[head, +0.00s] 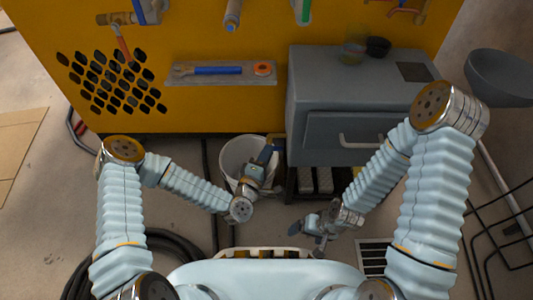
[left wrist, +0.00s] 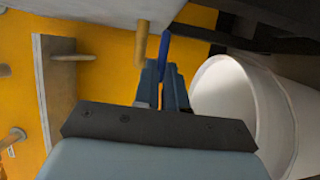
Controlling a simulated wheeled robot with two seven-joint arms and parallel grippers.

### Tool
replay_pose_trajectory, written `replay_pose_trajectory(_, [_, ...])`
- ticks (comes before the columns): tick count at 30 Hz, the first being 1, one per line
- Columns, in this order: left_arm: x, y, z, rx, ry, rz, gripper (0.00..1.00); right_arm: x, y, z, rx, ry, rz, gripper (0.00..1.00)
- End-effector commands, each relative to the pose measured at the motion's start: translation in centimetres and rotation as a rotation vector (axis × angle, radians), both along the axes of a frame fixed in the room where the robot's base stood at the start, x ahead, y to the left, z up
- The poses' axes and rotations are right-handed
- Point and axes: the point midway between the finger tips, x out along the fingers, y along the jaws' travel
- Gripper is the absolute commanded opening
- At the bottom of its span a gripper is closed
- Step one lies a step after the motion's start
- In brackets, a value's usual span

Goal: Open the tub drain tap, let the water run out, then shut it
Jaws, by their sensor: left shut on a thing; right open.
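A white bucket (head: 236,158) stands on the floor between the yellow panel and the dark grey cabinet; it also shows at the right of the left wrist view (left wrist: 222,95). My left gripper (head: 268,150) is over the bucket's right side in the head view. In the left wrist view its fingers (left wrist: 165,72) are closed on a blue lever (left wrist: 165,44), beside a brass pipe stub (left wrist: 142,45). The tap's body is mostly hidden, and I see no running water. My right gripper (head: 308,231) is open and empty, low in front of the cabinet.
The grey cabinet (head: 335,125) with a bar handle stands right of the bucket, a jar and dark bowl on top. A tool shelf (head: 221,73) juts from the yellow panel. A black hose (head: 190,250) coils at lower left; a floor grate (head: 373,256) lies right.

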Motion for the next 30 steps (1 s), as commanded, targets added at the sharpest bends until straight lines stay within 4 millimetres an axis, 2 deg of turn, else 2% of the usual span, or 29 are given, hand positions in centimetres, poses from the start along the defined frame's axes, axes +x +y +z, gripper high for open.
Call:
replay_pose_trajectory(14, [0.0, 0.0, 0.2, 0.056, 0.002, -0.001, 0.0, 0.0, 0.0, 0.7, 0.0, 0.001, 0.0, 0.9])
replay_pose_trajectory(20, [0.0, 0.0, 0.6, 0.179, 0.001, -0.002, 0.0, -0.1, 0.0, 2.1, 0.001, 0.003, 0.002, 0.9])
replay_pose_trajectory(30, [0.0, -0.1, 0.9, 0.491, 0.0, -0.002, 0.0, -0.1, -0.1, 4.9, -0.003, 0.002, 0.001, 0.9])
